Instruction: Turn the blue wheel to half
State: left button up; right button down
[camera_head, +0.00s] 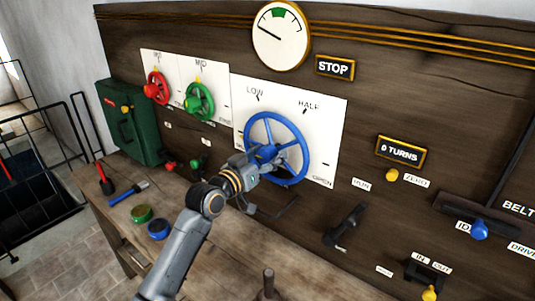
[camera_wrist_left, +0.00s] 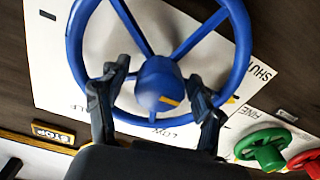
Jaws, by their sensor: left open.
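The blue wheel (camera_head: 306,150) is mounted on a white plate (camera_head: 328,125) marked LOW, HALF and OPEN. SHUT is readable at its right in the left wrist view. My left gripper (camera_head: 256,163) is at the wheel's front, near the hub. In the left wrist view its open fingers (camera_wrist_left: 157,100) stand on either side of the blue wheel's hub (camera_wrist_left: 158,78); I cannot tell whether they touch it. A small yellow mark shows near the rim on the SHUT side. My right gripper is not in view.
A red wheel (camera_head: 157,88) and green wheel (camera_head: 200,101) are left of the blue one. The dial (camera_head: 281,37) above has its needle left of the green zone. A black lever (camera_head: 346,226) stands lower right. Tools and tins lie on the bench's left.

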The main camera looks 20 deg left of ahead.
pick_arm(q)
jog(key=c, duration=1.2)
jog(key=shift+o, duration=0.2)
